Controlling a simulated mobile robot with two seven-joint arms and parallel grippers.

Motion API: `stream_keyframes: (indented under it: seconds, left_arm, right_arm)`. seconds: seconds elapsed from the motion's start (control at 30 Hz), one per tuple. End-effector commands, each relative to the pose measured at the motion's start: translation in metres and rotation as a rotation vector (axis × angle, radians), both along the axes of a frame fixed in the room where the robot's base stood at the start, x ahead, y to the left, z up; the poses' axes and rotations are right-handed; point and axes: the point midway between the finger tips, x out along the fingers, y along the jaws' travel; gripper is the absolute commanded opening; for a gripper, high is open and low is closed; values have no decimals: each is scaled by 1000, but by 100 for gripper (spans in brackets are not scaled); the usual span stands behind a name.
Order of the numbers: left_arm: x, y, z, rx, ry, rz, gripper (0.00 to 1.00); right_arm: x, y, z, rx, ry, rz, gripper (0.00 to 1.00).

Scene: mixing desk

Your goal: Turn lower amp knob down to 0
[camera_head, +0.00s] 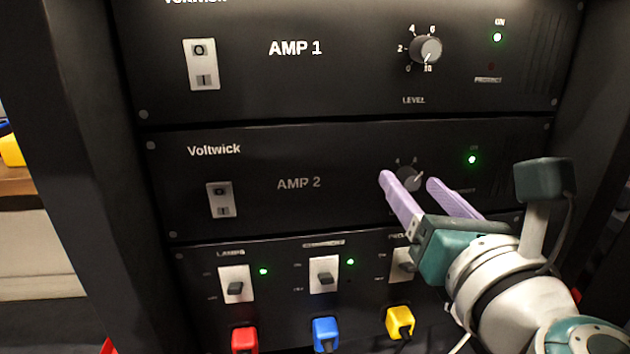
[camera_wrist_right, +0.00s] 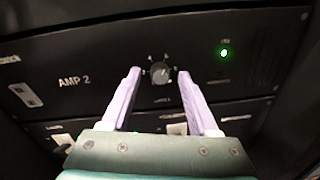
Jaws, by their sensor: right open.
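The lower amp knob (camera_head: 411,178) is a grey round dial on the AMP 2 panel (camera_head: 330,208). It also shows in the right wrist view (camera_wrist_right: 161,76), with small scale marks around it. My right gripper (camera_head: 408,180) is open, its two purple fingers pointing at the panel. In the right wrist view the knob lies between the two fingertips (camera_wrist_right: 158,72). I cannot tell whether the fingers touch it. The knob's pointer and lower scale are too small or partly covered to read surely. My left gripper is not in view.
The AMP 1 panel (camera_head: 330,85) above has a similar knob (camera_head: 427,49) and a rocker switch (camera_head: 201,64). A green light (camera_head: 472,159) is lit right of the lower knob. Below are several switches and red (camera_head: 245,340), blue (camera_head: 326,334) and yellow (camera_head: 400,322) plugs.

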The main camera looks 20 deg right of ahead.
Motion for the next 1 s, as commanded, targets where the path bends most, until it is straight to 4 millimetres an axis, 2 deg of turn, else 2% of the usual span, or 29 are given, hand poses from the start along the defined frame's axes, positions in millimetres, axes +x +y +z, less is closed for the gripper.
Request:
stream_keyframes:
  seconds: [0.07, 0.5, 0.6, 1.0]
  left_arm:
    - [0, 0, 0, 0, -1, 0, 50]
    - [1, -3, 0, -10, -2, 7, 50]
    - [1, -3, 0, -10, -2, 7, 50]
    - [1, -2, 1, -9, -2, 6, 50]
  right_arm:
    - [0, 0, 0, 0, 0, 0, 58]
    - [0, 0, 0, 0, 0, 0, 9]
    - [0, 0, 0, 0, 0, 0, 0]
    - [0, 0, 0, -11, 3, 0, 0]
